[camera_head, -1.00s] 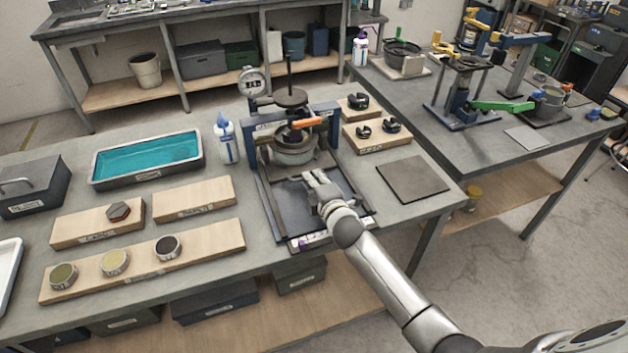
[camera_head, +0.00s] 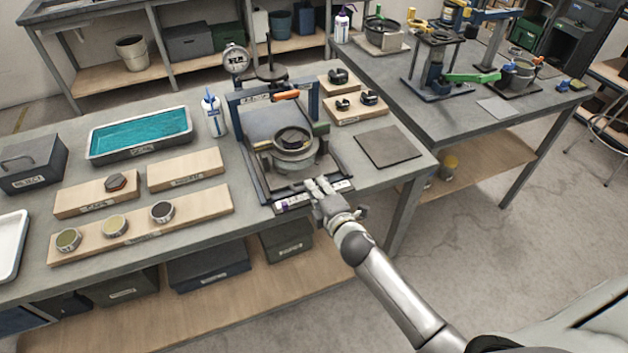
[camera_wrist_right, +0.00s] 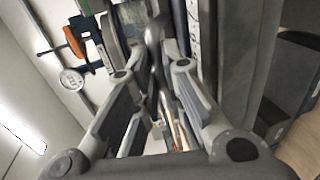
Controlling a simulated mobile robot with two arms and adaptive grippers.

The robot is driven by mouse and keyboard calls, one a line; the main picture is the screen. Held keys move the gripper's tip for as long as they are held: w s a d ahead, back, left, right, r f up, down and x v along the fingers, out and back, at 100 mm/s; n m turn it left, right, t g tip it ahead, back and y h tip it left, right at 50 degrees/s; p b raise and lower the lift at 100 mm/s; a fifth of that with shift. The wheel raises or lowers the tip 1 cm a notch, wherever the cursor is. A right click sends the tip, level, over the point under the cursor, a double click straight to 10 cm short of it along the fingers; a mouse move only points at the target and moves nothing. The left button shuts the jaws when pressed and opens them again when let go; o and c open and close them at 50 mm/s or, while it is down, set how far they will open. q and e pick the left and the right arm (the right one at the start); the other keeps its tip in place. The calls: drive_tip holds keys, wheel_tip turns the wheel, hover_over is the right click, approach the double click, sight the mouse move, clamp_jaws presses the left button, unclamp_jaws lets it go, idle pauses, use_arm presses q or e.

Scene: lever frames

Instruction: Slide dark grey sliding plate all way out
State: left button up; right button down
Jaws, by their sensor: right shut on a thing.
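The dark grey sliding plate (camera_head: 285,184) sits on the blue-framed press (camera_head: 240,110) on the workbench and reaches close to the front end of its base. A grey round pot (camera_head: 285,160) with a dark centre rides on it, in front of the press uprights. My right gripper (camera_head: 318,187) is at the plate's front edge, shut on its handle; the fingers cover most of the handle in the head view. In the right wrist view, a dark curved bar (camera_wrist_right: 155,60) runs between the fingers (camera_wrist_right: 155,85). My left gripper is not in view.
A dark square mat (camera_head: 388,146) and wooden blocks (camera_head: 356,110) lie right. A teal-filled tray (camera_head: 140,133) is farther left. The floor before the bench is open.

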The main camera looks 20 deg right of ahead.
drive_tip(key=shift+s, duration=0.35)
drive_tip(key=shift+s+f, duration=0.1)
drive_tip(key=shift+f, duration=0.1)
drive_tip(key=c, duration=1.8)
unclamp_jaws()
drive_tip(key=shift+s, duration=0.1)
drive_tip(key=v, duration=1.2)
drive_tip(key=shift+s+r, duration=0.15)
